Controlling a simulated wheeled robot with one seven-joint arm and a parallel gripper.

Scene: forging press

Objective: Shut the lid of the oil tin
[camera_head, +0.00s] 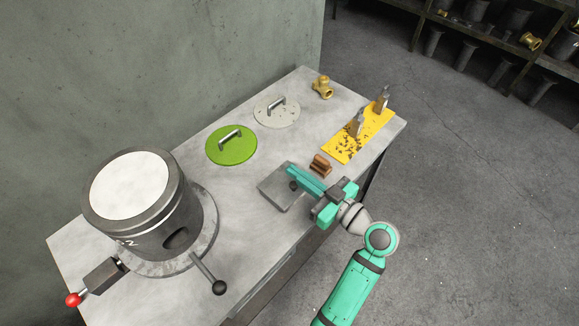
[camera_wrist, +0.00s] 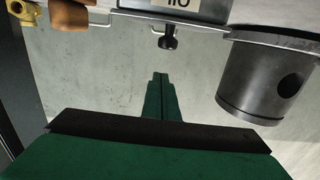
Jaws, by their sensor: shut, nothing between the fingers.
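The oil tin shows in the head view as a low grey box near the table's front edge. Its flat grey lid (camera_head: 278,197) has a small black knob (camera_head: 293,185). In the wrist view, which looks upside down, the tin (camera_wrist: 140,6) is at the top edge with part of a white label (camera_wrist: 178,3), and the knob shows here too (camera_wrist: 167,38). Whether the lid is fully down is unclear. My gripper (camera_head: 291,170) is shut and empty, its fingers reaching over the right part of the tin in the head view. The fingertips (camera_wrist: 161,75) appear apart from the knob.
A big dark cylinder (camera_head: 181,222) with levers stands left. A green disc (camera_head: 232,151) and a pale disc (camera_head: 264,116) with handles lie behind the tin. A brown block (camera_head: 320,166), yellow mat (camera_head: 343,150) and brass fitting (camera_head: 323,90) lie right. A wall rises behind.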

